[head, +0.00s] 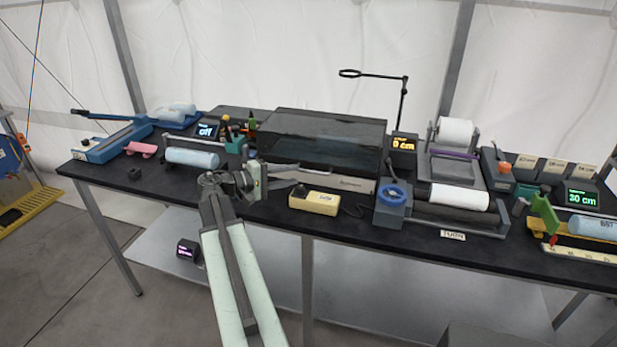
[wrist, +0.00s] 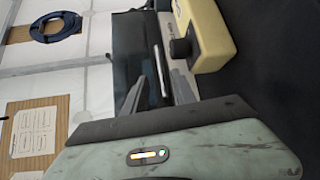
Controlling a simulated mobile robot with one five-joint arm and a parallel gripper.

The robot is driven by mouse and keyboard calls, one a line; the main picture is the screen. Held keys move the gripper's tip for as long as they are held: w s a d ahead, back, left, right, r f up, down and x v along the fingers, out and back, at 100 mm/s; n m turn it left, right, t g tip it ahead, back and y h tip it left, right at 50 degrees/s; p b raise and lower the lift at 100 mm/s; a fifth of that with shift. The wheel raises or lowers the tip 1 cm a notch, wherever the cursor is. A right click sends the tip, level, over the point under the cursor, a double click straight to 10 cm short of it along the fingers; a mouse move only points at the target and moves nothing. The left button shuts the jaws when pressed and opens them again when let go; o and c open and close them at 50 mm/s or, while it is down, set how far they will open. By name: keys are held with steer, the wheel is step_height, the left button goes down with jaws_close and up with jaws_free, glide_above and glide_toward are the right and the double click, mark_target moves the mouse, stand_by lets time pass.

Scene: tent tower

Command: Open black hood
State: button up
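The black hood (head: 322,140) is a wide, dark, glossy box cover in the middle of the table in the head view. It looks lowered over a pale grey base (head: 352,184). My gripper (head: 296,181) is in front of the hood's lower left part, beside the base's front. In the wrist view, the two grey fingers of my gripper (wrist: 158,77) stand apart with nothing clearly between them. The dark hood (wrist: 128,52) shows beyond them, beside a pale strip. Whether a finger touches the hood cannot be told.
A cream box (head: 313,201) with a dark knob sits just right of my gripper; it also shows in the wrist view (wrist: 210,38). A grey device with a blue wheel (head: 393,194) stands right of the hood. A light-blue roll (head: 192,158) lies to the left.

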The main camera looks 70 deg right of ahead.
mark_target(310, 172)
steer(key=x, duration=0.6)
steer(key=shift+s+d+f+b, duration=0.15)
steer(key=shift+s+d+b, duration=0.15)
steer(key=shift+b, duration=0.1)
jaws_close()
stand_by(0.9)
